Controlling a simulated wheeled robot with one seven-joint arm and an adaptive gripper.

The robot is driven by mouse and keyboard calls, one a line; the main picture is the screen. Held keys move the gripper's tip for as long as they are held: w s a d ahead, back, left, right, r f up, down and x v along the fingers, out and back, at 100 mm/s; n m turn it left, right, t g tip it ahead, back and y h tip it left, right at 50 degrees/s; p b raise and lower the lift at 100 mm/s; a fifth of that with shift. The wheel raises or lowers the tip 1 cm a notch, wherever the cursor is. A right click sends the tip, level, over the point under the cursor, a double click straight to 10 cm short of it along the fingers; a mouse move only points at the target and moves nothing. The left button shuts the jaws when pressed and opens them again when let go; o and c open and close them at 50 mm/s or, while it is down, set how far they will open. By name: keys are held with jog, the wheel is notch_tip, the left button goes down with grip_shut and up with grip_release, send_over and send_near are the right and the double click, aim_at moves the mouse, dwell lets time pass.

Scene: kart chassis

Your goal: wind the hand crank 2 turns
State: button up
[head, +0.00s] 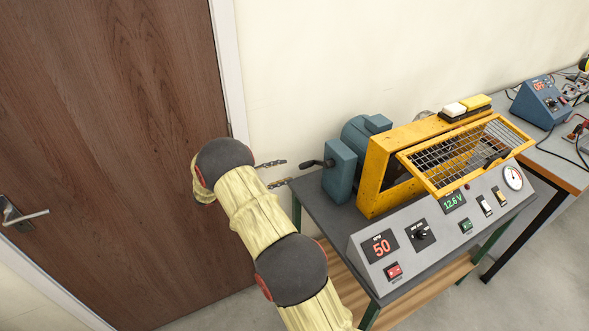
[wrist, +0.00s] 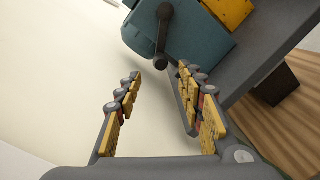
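The hand crank (head: 315,163) is a dark arm with a grip on the left side of a blue-grey gearbox (head: 340,172). In the wrist view the crank (wrist: 163,35) runs from a round hub at the top to a rounded grip end below. My gripper (head: 287,171) is open and empty, to the left of the crank and apart from it in the head view. In the wrist view my gripper's fingers (wrist: 160,72) are spread, with the grip end showing between and just beyond their tips. I cannot tell the exact gap.
A yellow machine housing (head: 378,170) with a raised mesh guard (head: 465,150) stands right of the gearbox. A sloped control panel (head: 440,235) reads 50 and 12.6 V. A wooden door (head: 110,140) and bare wall lie behind my arm. Another bench stands at right.

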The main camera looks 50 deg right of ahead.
jog(key=shift+v, duration=1.55)
